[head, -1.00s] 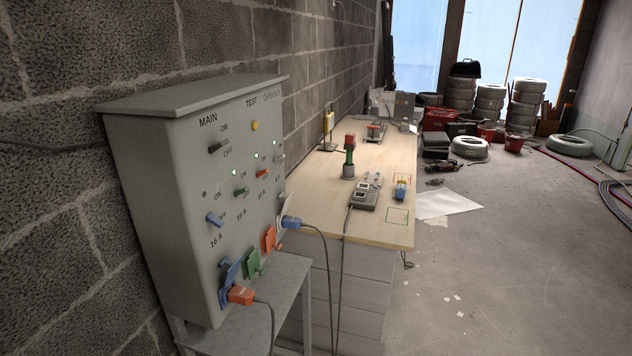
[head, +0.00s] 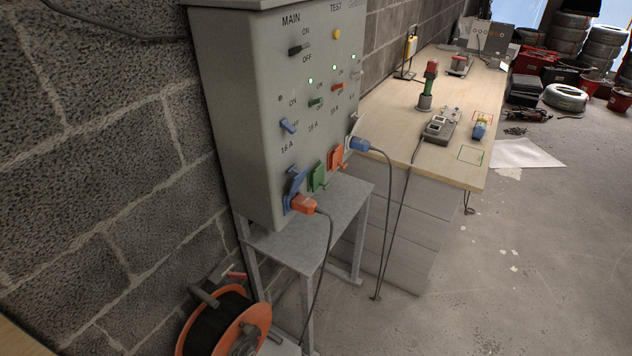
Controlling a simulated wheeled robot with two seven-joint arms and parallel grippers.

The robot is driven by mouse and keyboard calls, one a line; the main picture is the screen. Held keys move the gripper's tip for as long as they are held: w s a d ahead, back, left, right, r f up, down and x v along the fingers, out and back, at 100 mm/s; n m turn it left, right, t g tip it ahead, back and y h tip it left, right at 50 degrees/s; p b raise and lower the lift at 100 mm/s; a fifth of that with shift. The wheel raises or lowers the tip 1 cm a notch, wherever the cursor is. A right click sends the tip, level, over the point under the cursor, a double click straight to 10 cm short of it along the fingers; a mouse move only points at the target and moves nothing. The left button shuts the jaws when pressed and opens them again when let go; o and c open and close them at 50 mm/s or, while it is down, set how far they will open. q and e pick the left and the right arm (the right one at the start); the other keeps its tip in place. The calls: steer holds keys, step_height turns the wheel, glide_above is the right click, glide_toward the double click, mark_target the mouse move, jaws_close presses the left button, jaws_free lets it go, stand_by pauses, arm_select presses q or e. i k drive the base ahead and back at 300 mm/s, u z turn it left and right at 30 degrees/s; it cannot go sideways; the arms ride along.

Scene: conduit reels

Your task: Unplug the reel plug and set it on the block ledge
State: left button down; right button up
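An orange plug (head: 305,204) sits at the blue-lidded socket (head: 290,193) at the bottom of the grey panel box (head: 240,120). Its dark cable (head: 328,250) hangs down toward the floor. An orange cable reel (head: 262,318) with dark cable wound on it stands at the bottom, cut off by the picture edge. A blue plug (head: 359,144) with a cable is on the right side of the box. I cannot tell which surface is the block ledge. Neither of my grippers is in view.
A grey metal stand (head: 345,200) is under the box. A wooden-topped bench (head: 455,160) behind it bears a meter (head: 440,125), a green-and-red tool (head: 428,85) and other items. The block wall (head: 90,130) closes off the left. The floor at right (head: 540,260) is mostly clear.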

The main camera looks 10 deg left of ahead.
mark_target(299, 203)
steer(key=z, duration=1.2)
steer(key=i, duration=2.75)
steer(key=u, duration=3.15)
